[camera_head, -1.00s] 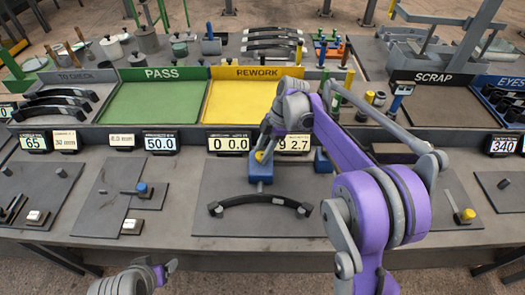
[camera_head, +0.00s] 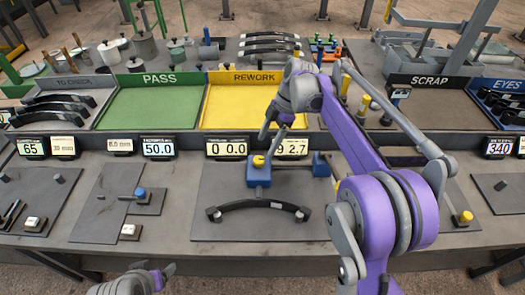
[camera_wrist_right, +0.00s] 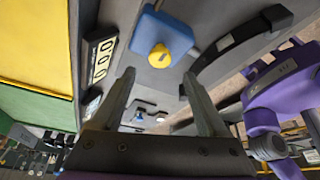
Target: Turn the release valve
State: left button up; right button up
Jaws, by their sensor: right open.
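A round yellow knob (camera_head: 259,161) sits on a blue block (camera_head: 258,176) at the middle of the bench; I take it for the release valve. In the right wrist view the knob (camera_wrist_right: 160,56) and block (camera_wrist_right: 163,35) lie ahead, between the lines of my fingers. My right gripper (camera_head: 272,138) is open and empty, just behind and above the knob; its fingertips (camera_wrist_right: 159,76) look apart from it. The end of my left arm (camera_head: 158,277) shows at the bottom left edge; its jaws are not clear.
Number displays (camera_head: 227,145) line the back. Behind are the green PASS tray (camera_head: 155,108) and yellow REWORK tray (camera_head: 245,108). A yellow-tipped lever (camera_head: 466,216) is farther right.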

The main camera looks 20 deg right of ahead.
jog(key=v, duration=0.4)
jog(key=shift+d+r, duration=0.1)
jog(key=shift+r, duration=0.1)
jog(key=s+f+m+t+h, duration=0.1)
jog(key=s+f+m+t, duration=0.1)
jog(key=s+m, duration=0.4)
jog(key=s+a+f+m+t+h, duration=0.1)
jog(key=s+f+m, duration=0.4)
jog(key=s, duration=0.7)
jog(key=s+a+f+m+t+h, duration=0.1)
jog(key=s+f+m+t+h, duration=0.1)
jog(key=s+m, duration=0.6)
notch_tip(320, 180, down, 2)
jog(key=shift+s+f+t, duration=0.1)
jog(key=shift+s+t, duration=0.3)
jog(key=shift+t, duration=0.2)
